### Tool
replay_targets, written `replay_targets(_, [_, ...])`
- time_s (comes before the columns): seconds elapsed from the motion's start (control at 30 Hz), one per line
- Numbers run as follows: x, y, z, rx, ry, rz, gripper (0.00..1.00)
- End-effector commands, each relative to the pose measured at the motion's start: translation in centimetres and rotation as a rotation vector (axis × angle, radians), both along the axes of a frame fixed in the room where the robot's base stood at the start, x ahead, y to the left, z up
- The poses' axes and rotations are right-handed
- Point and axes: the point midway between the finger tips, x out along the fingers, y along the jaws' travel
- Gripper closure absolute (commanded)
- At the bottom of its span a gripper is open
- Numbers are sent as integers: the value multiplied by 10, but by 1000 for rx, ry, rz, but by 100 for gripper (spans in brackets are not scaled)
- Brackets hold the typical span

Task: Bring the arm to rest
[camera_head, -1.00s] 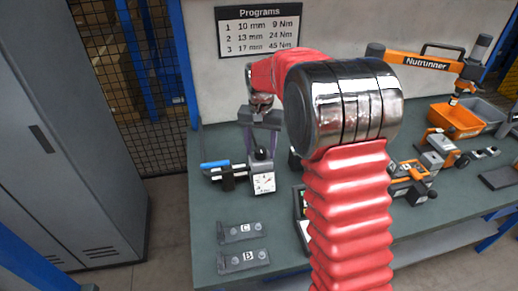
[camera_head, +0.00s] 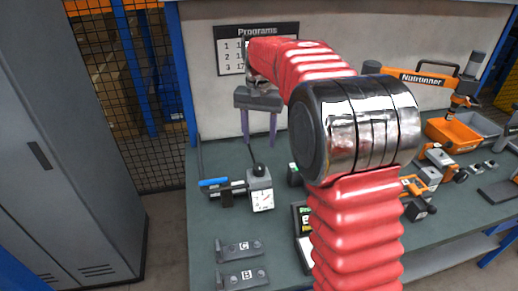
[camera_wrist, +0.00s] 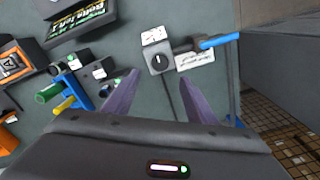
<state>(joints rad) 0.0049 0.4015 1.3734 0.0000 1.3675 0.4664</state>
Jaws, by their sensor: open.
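My gripper (camera_head: 259,140) hangs above the back left of the green workbench (camera_head: 215,222), with its two purple fingers apart and nothing between them. My red-sleeved arm rises through the middle of the head view and bends toward the back wall. It hides part of the bench behind it.
A dial device (camera_head: 262,198) and a blue-handled tool (camera_head: 215,183) stand below my gripper. Brackets C (camera_head: 240,248) and B (camera_head: 243,277) lie at the front left. An orange bin (camera_head: 455,133) and a Nutrunner (camera_head: 425,80) are at right. A grey cabinet (camera_head: 70,150) stands left.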

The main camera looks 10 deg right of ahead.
Motion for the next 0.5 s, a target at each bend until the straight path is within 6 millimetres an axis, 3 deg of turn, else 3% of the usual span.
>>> replay_targets(0.2, [0, 0, 19, 0, -1, 0, 49])
replay_targets(0.5, [0, 0, 21, 0, 0, 0, 49])
